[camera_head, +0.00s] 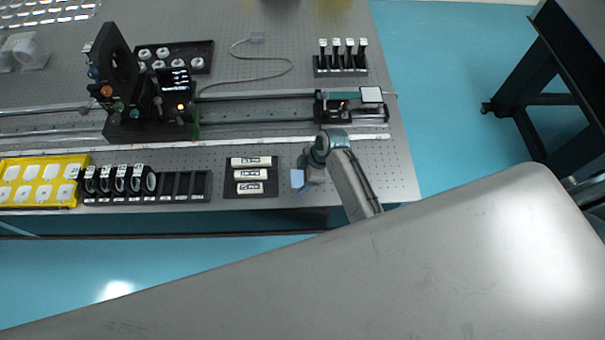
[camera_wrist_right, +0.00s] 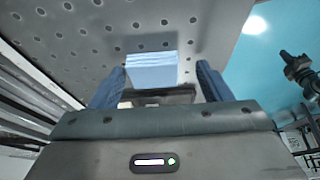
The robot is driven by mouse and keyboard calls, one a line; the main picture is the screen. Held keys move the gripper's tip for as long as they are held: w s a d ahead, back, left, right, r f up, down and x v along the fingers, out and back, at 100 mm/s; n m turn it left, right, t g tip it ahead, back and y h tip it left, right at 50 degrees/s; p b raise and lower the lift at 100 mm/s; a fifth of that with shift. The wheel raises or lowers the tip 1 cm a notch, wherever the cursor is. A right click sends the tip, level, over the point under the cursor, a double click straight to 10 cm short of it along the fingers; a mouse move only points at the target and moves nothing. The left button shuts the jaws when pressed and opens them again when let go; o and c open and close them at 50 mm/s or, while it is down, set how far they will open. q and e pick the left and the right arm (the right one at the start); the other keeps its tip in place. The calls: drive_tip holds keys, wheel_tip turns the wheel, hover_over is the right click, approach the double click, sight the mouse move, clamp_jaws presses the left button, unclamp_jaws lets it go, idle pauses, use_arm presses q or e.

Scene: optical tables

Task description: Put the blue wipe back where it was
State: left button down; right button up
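The blue wipe (camera_head: 297,179) is a small light-blue block on the perforated table near its front edge, right of the black tray with white-labelled pieces. My right gripper (camera_head: 310,176) is low beside it, partly hidden by its own wrist. In the right wrist view the wipe (camera_wrist_right: 152,69) shows between the two blue fingers, with a clear gap to the right finger and its left edge close to the left one. The fingers are apart. Whether the wipe is between them or just beyond their tips I cannot tell. My left gripper is not in view.
Left of the wipe are a black tray (camera_head: 250,191), a black rack (camera_head: 180,200) of round optics and a yellow box (camera_head: 40,160). A long rail (camera_head: 260,115) with mounts runs behind. The table's front edge is close to the wipe.

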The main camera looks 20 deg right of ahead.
drive_tip(key=shift+w, duration=0.15)
drive_tip(key=shift+d+r, duration=0.1)
drive_tip(key=shift+r, duration=0.2)
use_arm(q)
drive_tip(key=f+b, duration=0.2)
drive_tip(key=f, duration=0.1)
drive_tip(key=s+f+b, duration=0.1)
drive_tip(key=b, duration=0.1)
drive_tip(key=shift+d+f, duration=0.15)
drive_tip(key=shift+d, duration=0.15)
use_arm(e)
drive_tip(key=v, duration=1.1)
drive_tip(key=shift+r, duration=0.1)
